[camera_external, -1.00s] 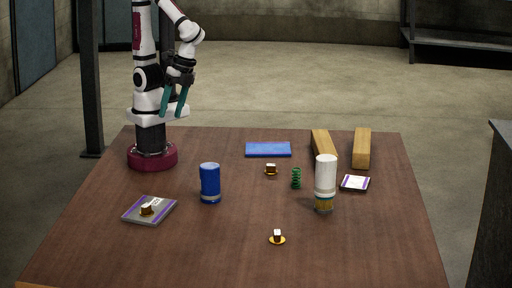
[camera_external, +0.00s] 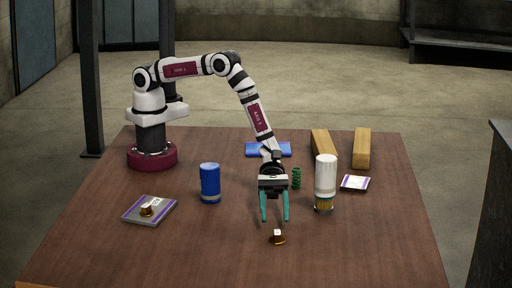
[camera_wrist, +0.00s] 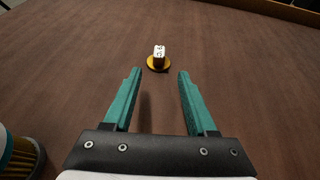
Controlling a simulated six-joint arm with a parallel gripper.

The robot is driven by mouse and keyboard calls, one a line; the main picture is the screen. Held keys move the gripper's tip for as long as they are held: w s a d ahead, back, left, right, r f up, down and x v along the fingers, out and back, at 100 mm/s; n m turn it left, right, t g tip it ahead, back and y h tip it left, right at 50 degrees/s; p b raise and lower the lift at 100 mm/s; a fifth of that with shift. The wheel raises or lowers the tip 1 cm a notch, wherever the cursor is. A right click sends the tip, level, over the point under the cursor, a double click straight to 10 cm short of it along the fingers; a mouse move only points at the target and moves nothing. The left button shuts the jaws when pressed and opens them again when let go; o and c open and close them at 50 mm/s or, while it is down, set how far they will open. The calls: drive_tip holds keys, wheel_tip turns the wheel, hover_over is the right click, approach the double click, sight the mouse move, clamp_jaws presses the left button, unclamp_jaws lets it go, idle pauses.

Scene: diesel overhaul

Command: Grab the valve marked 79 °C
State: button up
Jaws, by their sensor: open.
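A small brass valve with a white-topped block on a round gold base (camera_external: 278,238) stands on the table near the front. In the wrist view the same valve (camera_wrist: 158,61) shows dark marks on its white face, too small to read surely. My gripper (camera_external: 275,219) is open and empty, pointing down just behind this valve. In the wrist view its teal fingers (camera_wrist: 159,76) are spread, with the valve just beyond the tips, between their lines. A similar valve (camera_external: 147,209) sits on a grey-purple book at left; its label is unreadable. A third valve at the back is hidden behind my gripper.
A white filter cylinder (camera_external: 325,178) stands right of my gripper, its lower part also at the wrist view's left edge (camera_wrist: 22,155). A blue can (camera_external: 210,184) stands left. A green spring (camera_external: 296,179) is behind. The table front (camera_external: 200,262) is clear.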

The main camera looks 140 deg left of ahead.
sight(278, 240)
drive_tip(key=x, duration=0.5)
drive_tip(key=shift+w+d, duration=0.15)
drive_tip(key=shift+w, duration=0.25)
clamp_jaws()
